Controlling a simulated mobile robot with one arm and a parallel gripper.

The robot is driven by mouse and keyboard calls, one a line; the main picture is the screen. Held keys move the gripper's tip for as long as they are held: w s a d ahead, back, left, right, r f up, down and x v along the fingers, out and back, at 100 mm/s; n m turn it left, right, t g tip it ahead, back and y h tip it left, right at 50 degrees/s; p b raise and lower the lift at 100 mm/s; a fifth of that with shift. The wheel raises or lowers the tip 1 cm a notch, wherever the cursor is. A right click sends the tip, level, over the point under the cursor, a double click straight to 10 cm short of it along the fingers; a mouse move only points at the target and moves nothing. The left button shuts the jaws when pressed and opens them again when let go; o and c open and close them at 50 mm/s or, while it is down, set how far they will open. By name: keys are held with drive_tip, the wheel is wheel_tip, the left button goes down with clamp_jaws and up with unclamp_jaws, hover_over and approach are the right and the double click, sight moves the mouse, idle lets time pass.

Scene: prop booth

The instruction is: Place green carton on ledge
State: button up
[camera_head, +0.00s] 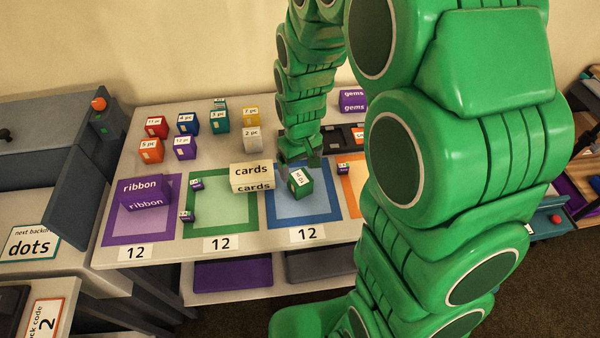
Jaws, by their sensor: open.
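My gripper (300,162) is at the end of my green arm, just above and behind this carton. It is open, and its fingers are small and partly hidden, so I cannot tell whether they touch the carton. No surface is marked as the ledge. A lower shelf (288,284) shows under the front of the table.
A white cards box (251,176) stands close left of the carton, and a purple ribbon box (145,195) is farther left. Several small cartons, among them a teal one (219,122), stand at the back. A purple gems box (353,101) is behind. My arm hides the table's right side.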

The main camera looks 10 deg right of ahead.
sight(302, 179)
wheel_tip(302, 179, up, 5)
drive_tip(key=shift+f, duration=0.2)
drive_tip(key=s+d+r+m, duration=0.1)
drive_tip(key=s+r, duration=0.3)
drive_tip(key=s, duration=0.4)
drive_tip(key=s+d+r+m+g, duration=0.1)
drive_tip(key=s+d+r, duration=0.3)
drive_tip(key=s, duration=0.5)
drive_tip(key=s+d+r+m, duration=0.2)
drive_tip(key=s+r, duration=0.3)
drive_tip(key=s, duration=0.4)
drive_tip(key=shift+d+r+m+g, duration=0.3)
drive_tip(key=shift+d+g, duration=0.1)
